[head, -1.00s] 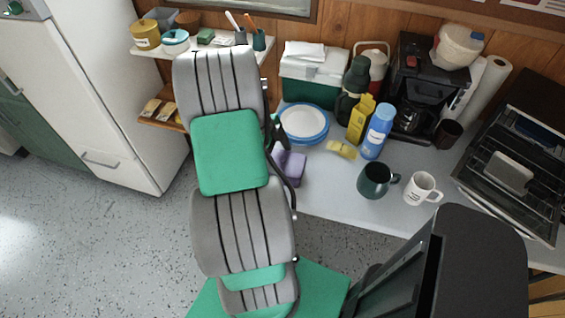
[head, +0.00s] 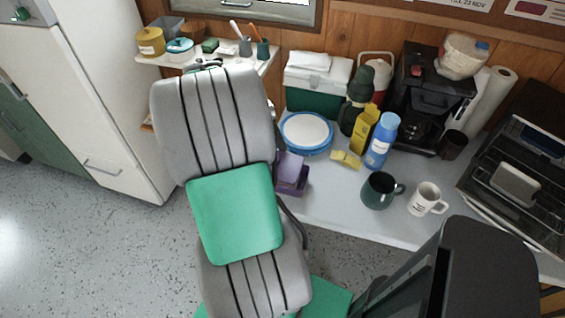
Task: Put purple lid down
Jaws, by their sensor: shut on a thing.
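The light purple lid (head: 291,165) shows in the head view just right of my arm. It looks tilted, at the back of a darker purple box (head: 291,188) on the grey-white table (head: 335,195). The lid's left edge is cut off by my arm, and I cannot tell whether it touches the box or hangs just above it. My gripper is hidden behind my grey and green arm links, so its hold on the lid does not show.
A blue-rimmed plate (head: 306,131), yellow pieces (head: 346,159), a blue bottle (head: 382,140), a dark green mug (head: 379,190) and a white mug (head: 427,199) stand around. Bare tabletop lies between box and green mug.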

